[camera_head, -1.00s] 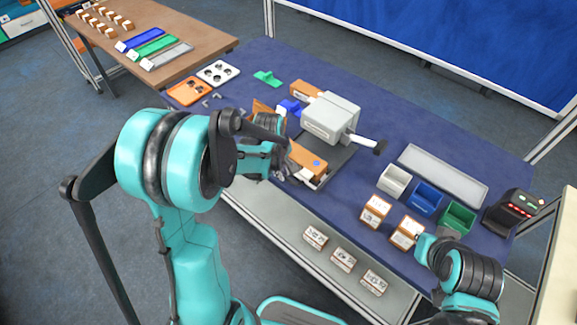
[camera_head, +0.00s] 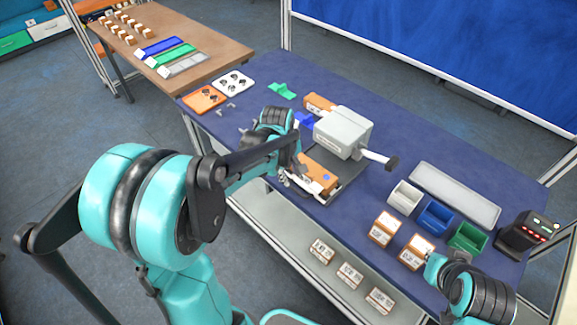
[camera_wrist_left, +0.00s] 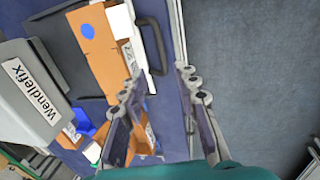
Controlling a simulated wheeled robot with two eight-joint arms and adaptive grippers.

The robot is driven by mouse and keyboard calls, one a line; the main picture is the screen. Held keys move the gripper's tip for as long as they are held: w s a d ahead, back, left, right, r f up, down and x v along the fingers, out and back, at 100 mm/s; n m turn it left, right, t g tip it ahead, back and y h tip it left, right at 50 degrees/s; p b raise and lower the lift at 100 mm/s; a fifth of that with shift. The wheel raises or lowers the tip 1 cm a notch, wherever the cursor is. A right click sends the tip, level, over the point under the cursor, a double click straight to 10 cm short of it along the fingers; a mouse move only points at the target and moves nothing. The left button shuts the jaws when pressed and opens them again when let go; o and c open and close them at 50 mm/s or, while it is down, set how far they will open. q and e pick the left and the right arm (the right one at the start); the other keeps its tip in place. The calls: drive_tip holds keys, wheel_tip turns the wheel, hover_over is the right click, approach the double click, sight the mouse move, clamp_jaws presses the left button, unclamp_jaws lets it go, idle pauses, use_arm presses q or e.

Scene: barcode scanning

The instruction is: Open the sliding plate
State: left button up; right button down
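The grey machine (camera_head: 345,132) stands on the blue table, and its "Wendlefix" label faces the left wrist view. The dark sliding plate (camera_head: 346,184) sticks out from under it, with an orange-and-white box (camera_head: 318,178) on top. The plate's dark loop handle (camera_wrist_left: 161,45) shows in the left wrist view. My left gripper (camera_wrist_left: 160,78) is open, its fingers apart near the handle, whose outer bar lies ahead of the gap. I cannot tell whether they touch. My right gripper (camera_head: 434,262) is beside an orange-and-white box (camera_head: 417,251); its fingers are too small to read.
White (camera_head: 405,197), blue (camera_head: 435,215) and green bins (camera_head: 468,238) stand at the right by a scanner-like black device (camera_head: 525,233). Orange (camera_head: 204,98) and white trays (camera_head: 233,82) lie at the far left. A lower shelf (camera_head: 285,232) holds small boxes.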

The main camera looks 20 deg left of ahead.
use_arm(q)
drive_tip(key=r, duration=0.3)
drive_tip(key=s+r, duration=0.1)
drive_tip(key=r, duration=0.1)
drive_tip(key=shift+a+r, duration=0.2)
drive_tip(key=s+d+m+t+b, duration=0.3)
drive_tip(key=s+d+m+t, duration=0.2)
drive_tip(key=s+m, duration=0.8)
drive_tip(key=shift+d+f+m+y, duration=0.2)
drive_tip(key=shift+m+y, duration=0.1)
drive_tip(key=shift+m, duration=0.3)
